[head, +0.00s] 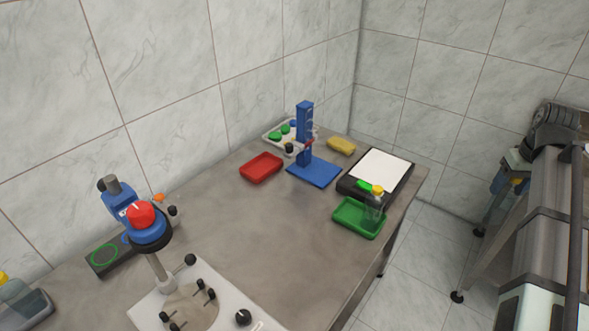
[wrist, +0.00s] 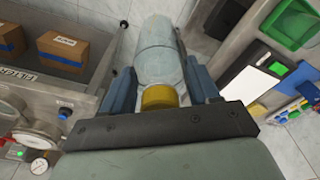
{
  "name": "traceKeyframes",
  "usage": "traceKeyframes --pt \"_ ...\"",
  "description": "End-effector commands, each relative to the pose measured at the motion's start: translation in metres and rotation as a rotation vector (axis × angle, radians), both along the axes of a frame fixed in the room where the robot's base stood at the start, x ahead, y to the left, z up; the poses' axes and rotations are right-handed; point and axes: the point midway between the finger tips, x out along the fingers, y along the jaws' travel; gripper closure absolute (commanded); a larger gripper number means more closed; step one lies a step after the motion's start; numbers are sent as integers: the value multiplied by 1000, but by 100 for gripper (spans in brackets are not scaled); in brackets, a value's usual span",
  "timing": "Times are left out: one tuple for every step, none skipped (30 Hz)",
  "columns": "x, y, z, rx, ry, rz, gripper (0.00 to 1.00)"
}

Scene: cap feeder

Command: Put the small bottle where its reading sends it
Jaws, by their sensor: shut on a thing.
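My gripper (wrist: 160,75) is shut on a small cloudy grey-blue bottle (wrist: 162,50) with a yellow cap (wrist: 159,96). The cap lies toward the palm and the body extends out past the fingers. A red tray (head: 261,168) lies further left. A third yellow-capped bottle (head: 16,294) is at the lower left.
A dark-edged board with a white top (head: 384,168) lies behind the green tray. A blue stand (head: 305,130), a yellow block (head: 341,146) and a blue-and-red device (head: 142,218) stand on the table. Boxes (wrist: 62,52) and gauges (wrist: 40,167) show at wrist-view left. Mid-table is clear.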

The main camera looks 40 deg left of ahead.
Motion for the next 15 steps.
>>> traceKeyframes --pt "-7 -13 -1 1 -1 -29 100" --pt "-9 -18 -1 1 -1 -43 100" --pt "-12 -25 -1 1 -1 -62 100" --pt "-14 -30 -1 1 0 -75 100" --pt "-16 -35 -2 1 -1 -89 100" --pt "-19 -40 -2 1 -1 -103 100" --pt "-21 -45 -2 1 -1 -114 100" --pt "-23 -49 -2 1 -1 -126 100" --pt "-25 -54 -2 1 -2 -140 100" --pt "-27 -58 -2 2 -2 -150 100" --pt "-29 -61 -2 2 -1 -159 100" --pt "-31 -65 -2 1 -2 -170 100" --pt "-33 -68 -2 1 -2 -179 100" --pt "-35 -71 -2 2 -3 -189 100" --pt "-37 -75 -2 2 -2 -200 100"
